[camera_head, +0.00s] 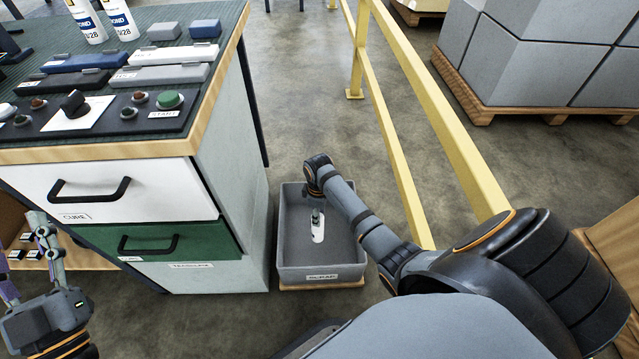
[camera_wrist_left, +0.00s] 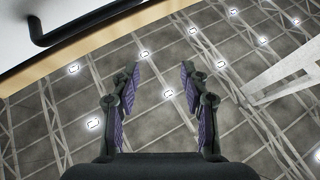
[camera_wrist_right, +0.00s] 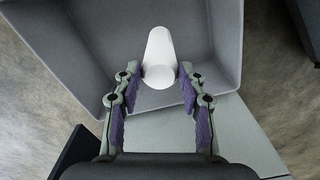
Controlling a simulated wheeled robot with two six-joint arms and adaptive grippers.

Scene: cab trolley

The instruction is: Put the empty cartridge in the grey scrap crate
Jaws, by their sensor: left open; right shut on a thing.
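The grey scrap crate (camera_head: 308,275), labelled SCRAP, stands low on the floor right of the cabinet. My right gripper (camera_head: 317,212) is over the crate, shut on the white cartridge (camera_head: 318,232). In the right wrist view the cartridge (camera_wrist_right: 158,50) sits between the fingertips, with the crate's grey floor and walls (camera_wrist_right: 225,40) behind it. I cannot tell whether the cartridge touches the crate floor. My left gripper (camera_wrist_left: 158,75) is open and empty; in the head view it is at the lower left, in front of the cabinet.
The cabinet (camera_head: 232,145) has a white drawer marked CURE (camera_head: 110,190) and a green drawer (camera_head: 155,243). White cartridges (camera_head: 121,18) and control buttons are on its top. A yellow rail (camera_head: 405,200) runs right of the crate. Grey boxes on a pallet (camera_head: 560,110) stand farther right.

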